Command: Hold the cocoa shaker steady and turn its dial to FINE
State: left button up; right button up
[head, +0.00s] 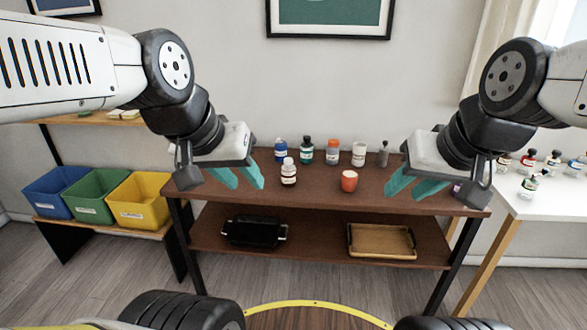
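Several small bottles and jars stand upright on a brown table (320,195). None can be told for sure as the cocoa shaker, and no dial or FINE mark can be read at this size. A white-labelled bottle (289,175) and an orange-red cup (349,181) stand nearest the front. My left gripper (247,181) is open and empty, over the table's left part, left of the white-labelled bottle. My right gripper (408,190) is open and empty, over the table's right part, right of the cup. Neither touches anything.
Behind stand a blue bottle (280,151), a dark green bottle (306,152), an orange-banded jar (333,152), a white jar (359,155) and a grey bottle (383,155). A black tray (252,232) and wooden tray (381,241) lie below. Coloured bins (139,200) are left; a white table (550,200) is right.

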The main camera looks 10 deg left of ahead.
aim_at(288, 166)
jog(key=i+j+z, duration=0.15)
jog(key=j, duration=0.3)
jog(key=i+j+z, duration=0.15)
jog(key=j, duration=0.3)
jog(key=i+j+z, duration=0.15)
jog(key=j, duration=0.3)
jog(key=j+z, duration=0.15)
jog(key=j, duration=0.35)
